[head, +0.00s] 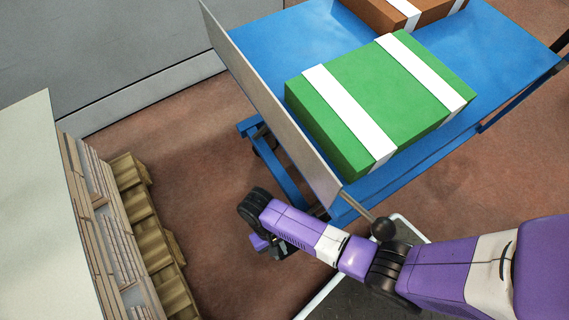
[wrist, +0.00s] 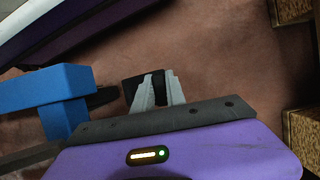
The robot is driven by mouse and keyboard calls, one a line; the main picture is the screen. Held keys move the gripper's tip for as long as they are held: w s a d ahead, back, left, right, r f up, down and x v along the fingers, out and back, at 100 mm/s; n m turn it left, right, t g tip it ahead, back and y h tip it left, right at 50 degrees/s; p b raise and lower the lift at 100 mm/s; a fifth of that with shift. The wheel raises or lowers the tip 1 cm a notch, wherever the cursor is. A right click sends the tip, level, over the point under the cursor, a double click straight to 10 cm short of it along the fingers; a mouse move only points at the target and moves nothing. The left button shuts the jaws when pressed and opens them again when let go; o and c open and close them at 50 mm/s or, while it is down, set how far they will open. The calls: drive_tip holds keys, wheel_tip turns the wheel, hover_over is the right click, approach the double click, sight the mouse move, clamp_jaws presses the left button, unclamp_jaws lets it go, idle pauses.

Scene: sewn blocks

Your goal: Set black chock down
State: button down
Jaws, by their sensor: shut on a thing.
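The black chock (wrist: 131,87) shows in the wrist view between and just behind the grey fingertips of my gripper (wrist: 158,90). My gripper is shut on it. The reddish-brown floor lies beyond, and I cannot tell whether the chock touches it. In the head view my gripper (head: 276,246) hangs low beside the blue cart's near left end, partly hidden by my own forearm. I cannot make out the chock clearly in the head view.
The blue cart (head: 300,30) carries a green box (head: 330,115) and a brown box (head: 410,12), both white-strapped. Its blue frame (wrist: 50,93) and a dark wheel (wrist: 101,97) are left of the fingers. Stacked wooden pallets (head: 140,200) stand left. Floor between is clear.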

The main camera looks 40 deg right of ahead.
wheel_tip(320, 180, down, 9)
drive_tip(key=b, duration=0.5)
drive_tip(key=shift+r, duration=0.15)
drive_tip(key=c, duration=1.4)
unclamp_jaws()
drive_tip(key=shift+o, duration=0.2)
drive_tip(key=p+v, duration=0.6)
drive_tip(key=v, duration=0.6)
drive_tip(key=shift+s, duration=0.15)
